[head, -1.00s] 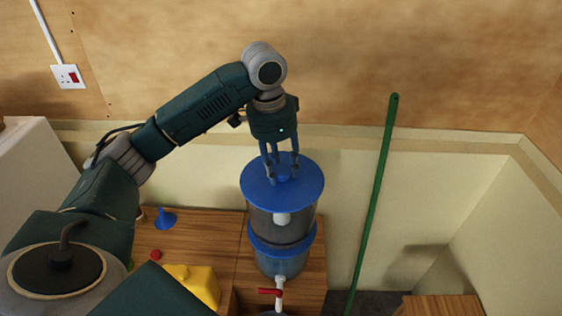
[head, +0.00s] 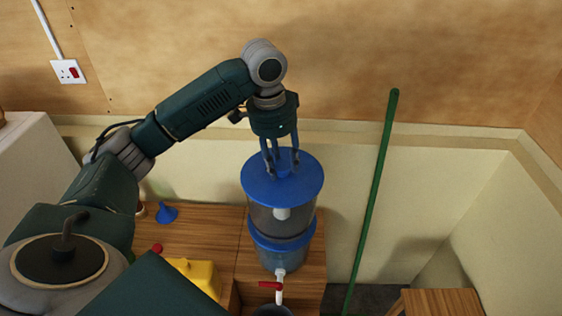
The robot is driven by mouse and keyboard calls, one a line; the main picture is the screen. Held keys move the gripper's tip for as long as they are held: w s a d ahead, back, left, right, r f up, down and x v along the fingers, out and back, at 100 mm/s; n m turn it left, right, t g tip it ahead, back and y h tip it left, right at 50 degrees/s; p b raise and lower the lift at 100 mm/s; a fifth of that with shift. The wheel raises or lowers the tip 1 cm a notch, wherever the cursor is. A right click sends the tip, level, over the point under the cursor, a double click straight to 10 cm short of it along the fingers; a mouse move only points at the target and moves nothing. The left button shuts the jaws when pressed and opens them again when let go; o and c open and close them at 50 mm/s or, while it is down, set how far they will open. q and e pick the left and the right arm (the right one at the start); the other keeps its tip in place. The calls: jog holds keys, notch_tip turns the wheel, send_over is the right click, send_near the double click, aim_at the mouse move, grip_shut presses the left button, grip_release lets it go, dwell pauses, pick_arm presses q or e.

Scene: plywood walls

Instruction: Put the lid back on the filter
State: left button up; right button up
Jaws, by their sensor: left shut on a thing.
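The filter (head: 270,222) stands upright on the wooden counter. It has a clear grey upper vessel, a blue band and a lower vessel with a white spout and red tap (head: 271,285). The round blue lid (head: 295,190) is at the top of the filter and looks level. My left gripper (head: 282,172) points down from above and is shut on the lid's central knob. From this angle I cannot tell whether the lid touches the rim all round. My right gripper is not in view.
A blue funnel (head: 166,213), a small red cap (head: 157,248) and a yellow container (head: 199,277) are left of the filter on the counter (head: 205,238). A green pole (head: 376,180) leans upright to the right. A dark round vessel (head: 272,311) is below the tap.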

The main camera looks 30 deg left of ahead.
pick_arm(q)
jog(key=shift+f, duration=0.15)
jog(key=o, duration=1.4)
jog(key=shift+o, duration=0.2)
notch_tip(320, 180, up, 12)
jog(key=s, duration=0.1)
jog(key=shift+s+a, duration=0.2)
jog(key=shift+a, duration=0.2)
jog(key=shift+f, duration=0.2)
